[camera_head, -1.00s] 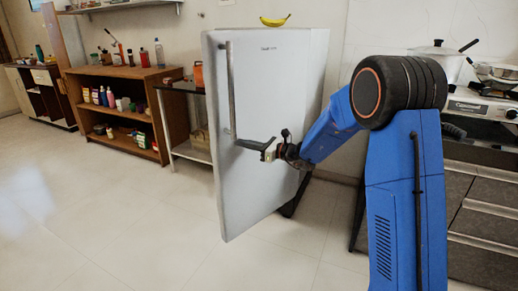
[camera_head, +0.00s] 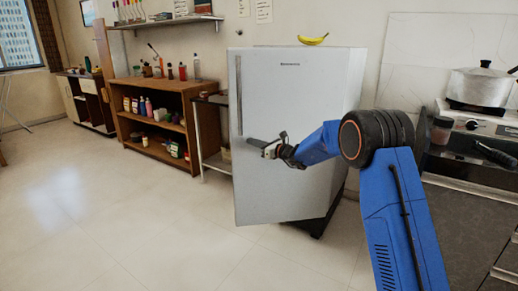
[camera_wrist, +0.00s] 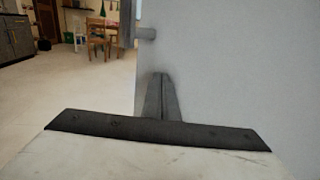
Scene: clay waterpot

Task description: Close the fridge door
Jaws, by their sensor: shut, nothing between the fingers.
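The white fridge (camera_head: 290,185) stands in the middle of the head view, its door facing me, with a long vertical handle (camera_head: 238,95) at the door's left edge. Whether a gap remains between door and body is hard to tell. My gripper (camera_head: 252,143) is in front of the door, near the handle's lower end. In the wrist view, its fingers (camera_wrist: 160,98) are together and empty beside the pale door surface (camera_wrist: 240,70). Whether the fingers touch the door is unclear.
A banana (camera_head: 312,40) lies on the fridge top. A wooden shelf (camera_head: 155,110) with bottles stands to the left. A stove with a pot (camera_head: 480,87) is at the right. The floor (camera_head: 130,210) at the front left is clear.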

